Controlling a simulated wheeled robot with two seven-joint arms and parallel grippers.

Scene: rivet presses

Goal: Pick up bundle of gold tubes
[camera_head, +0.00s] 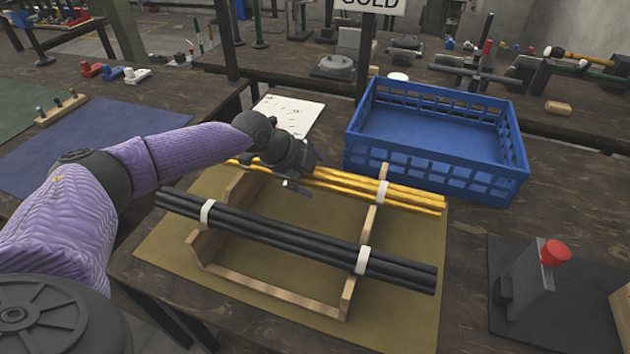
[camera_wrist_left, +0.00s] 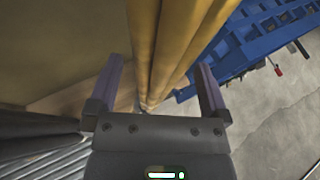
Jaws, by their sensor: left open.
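The bundle of gold tubes (camera_head: 405,196) lies across the far part of a wooden rack (camera_head: 202,248), with a white band around it near its right end. In the left wrist view the gold tubes (camera_wrist_left: 165,55) run between the two fingers of my left gripper (camera_wrist_left: 160,90). That gripper (camera_head: 297,183) is open and sits over the left part of the bundle in the head view, hiding some of it. A bundle of black tubes (camera_head: 290,238) with two white bands lies on the nearer part of the rack. My right gripper is not in view.
An empty blue crate (camera_head: 435,165) stands just behind the gold tubes. The rack stands on an olive mat (camera_head: 400,310). A grey device with a red button (camera_head: 555,252) is at the right. A white sheet (camera_head: 290,113) lies behind my left arm.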

